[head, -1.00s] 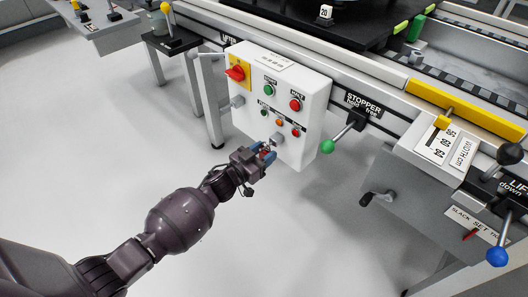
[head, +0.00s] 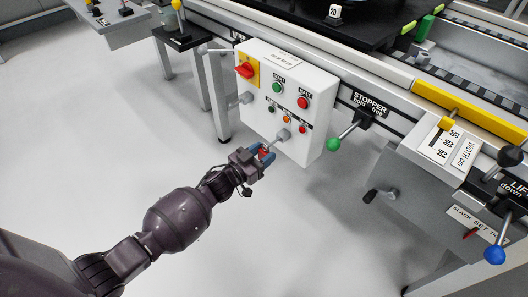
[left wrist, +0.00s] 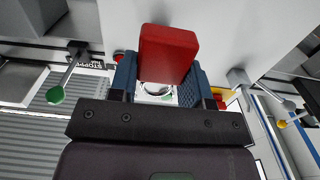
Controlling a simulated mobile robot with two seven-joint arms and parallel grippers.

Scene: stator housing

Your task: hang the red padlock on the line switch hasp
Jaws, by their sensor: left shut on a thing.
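My left gripper (head: 262,156) is shut on the red padlock (left wrist: 167,52). In the left wrist view the padlock's red body sticks out between the blue fingers (left wrist: 193,88), with a pale ring-like part, probably its shackle, below it. In the head view only a little red of the padlock (head: 264,151) shows. The line switch (head: 245,71) is a red rotary handle on a yellow plate at the panel's upper left. The gripper is below and in front of the white panel (head: 262,118), apart from the switch. I cannot make out the hasp clearly. My right gripper is not in view.
Grey pegs stick out from the panel's left side (head: 242,98) and lower front (head: 283,136), the latter close to the gripper. A green-knobbed stopper lever (head: 334,144) stands to the right. The floor (head: 130,130) left of the panel is clear.

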